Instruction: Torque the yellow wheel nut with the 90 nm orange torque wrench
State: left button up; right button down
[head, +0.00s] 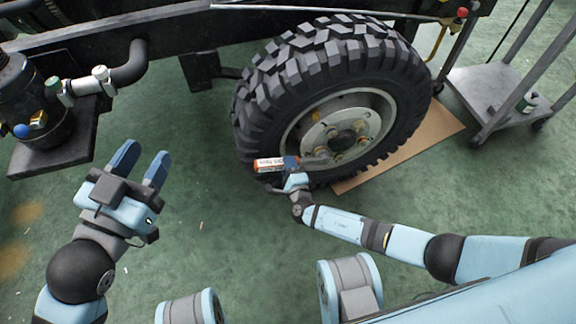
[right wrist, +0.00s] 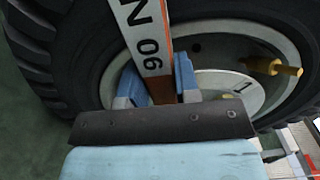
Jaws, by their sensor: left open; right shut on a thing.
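The orange torque wrench (head: 269,164) has a white label, reading "90 N" in the right wrist view (right wrist: 146,40). My right gripper (head: 292,164) is shut on it, in front of the lower left of the tyre; its blue fingers stand either side of the wrench in the right wrist view (right wrist: 156,82). A yellow wheel nut (right wrist: 262,67) sticks out of the hub, right of the wrench. In the head view several small yellowish nuts ring the hub; I cannot tell which one matches. The wrench's working end is not clear. My left gripper (head: 144,156) is open and empty, left of the wheel.
The wheel's black knobbly tyre (head: 262,110) stands on a brown board (head: 436,134). A grey trolley (head: 490,92) stands at the right. Dark chassis parts (head: 45,165) with pipes are at the far left. Green floor is free between these parts and the wheel.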

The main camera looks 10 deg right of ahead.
jog(key=shift+r, duration=0.1)
jog(key=shift+d+r+m, duration=0.2)
jog(key=shift+r+m, duration=0.3)
jog(key=shift+m, duration=0.1)
jog(key=shift+a+f+n, duration=0.15)
jog(key=shift+f+n, duration=0.45)
jog(key=shift+f, duration=0.05)
jog(key=shift+a+f+n, duration=0.15)
jog(key=shift+f+n, duration=0.45)
jog(key=shift+s, duration=0.1)
